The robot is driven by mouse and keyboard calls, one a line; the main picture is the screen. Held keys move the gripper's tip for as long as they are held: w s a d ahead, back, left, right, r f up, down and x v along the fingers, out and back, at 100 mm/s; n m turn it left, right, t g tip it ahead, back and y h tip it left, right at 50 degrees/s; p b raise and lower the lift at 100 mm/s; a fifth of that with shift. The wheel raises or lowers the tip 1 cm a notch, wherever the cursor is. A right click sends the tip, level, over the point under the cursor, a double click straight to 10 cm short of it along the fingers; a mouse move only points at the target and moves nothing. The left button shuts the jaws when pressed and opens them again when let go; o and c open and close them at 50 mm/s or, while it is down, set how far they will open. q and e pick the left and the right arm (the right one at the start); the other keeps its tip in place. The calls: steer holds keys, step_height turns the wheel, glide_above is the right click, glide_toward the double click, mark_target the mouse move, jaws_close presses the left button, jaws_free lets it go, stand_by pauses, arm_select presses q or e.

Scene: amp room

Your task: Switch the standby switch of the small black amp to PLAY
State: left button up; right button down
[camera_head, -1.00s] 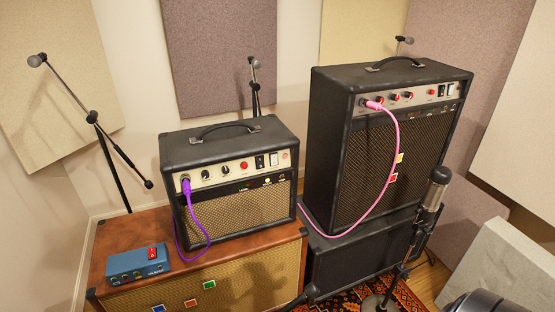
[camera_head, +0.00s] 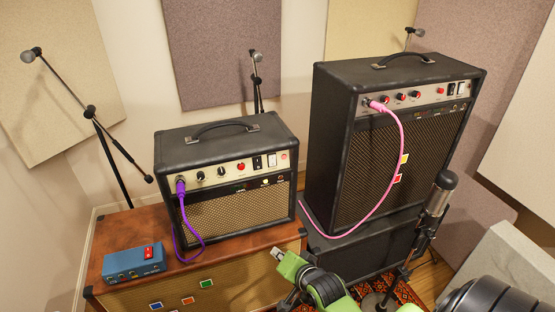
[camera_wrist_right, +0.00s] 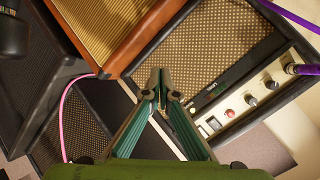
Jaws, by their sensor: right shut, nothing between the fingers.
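The small black amp (camera_head: 225,185) stands upright on the brown cabinet. Its light control panel has a purple cable plugged in at left, dark knobs, a red button, then a black switch (camera_head: 257,162) and a white switch (camera_head: 272,160) near the right end. I cannot read which is standby or its position. My right gripper (camera_head: 284,262) is low in front of the cabinet, below and apart from the panel. In the right wrist view its green fingers (camera_wrist_right: 160,82) are shut and empty, and the amp's panel (camera_wrist_right: 240,106) lies to their right. My left gripper is not in view.
The brown cabinet (camera_head: 225,283) carries a blue pedal box (camera_head: 133,261). A taller black amp (camera_head: 385,150) with a pink cable stands at right on a dark cabinet. A microphone (camera_head: 440,190) on a stand is in front of it. Air before the small amp's panel looks clear.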

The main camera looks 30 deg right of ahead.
steer(key=w+d+r+m+t+h, duration=0.1)
steer(key=d+r+m, duration=0.3)
steer(key=r, duration=0.5)
steer(key=w+d+r+m+t+h, duration=0.2)
steer(key=w+d+r+m+t, duration=0.2)
steer(key=r, duration=0.5)
steer(key=shift+d+r+m, duration=0.15)
steer(key=shift+r+m, duration=0.1)
steer(key=shift+m, duration=0.25)
steer(key=p, duration=0.3)
glide_toward(273, 157)
steer(key=x, duration=0.5)
steer(key=shift+w, duration=0.2)
steer(key=shift+x, duration=0.85)
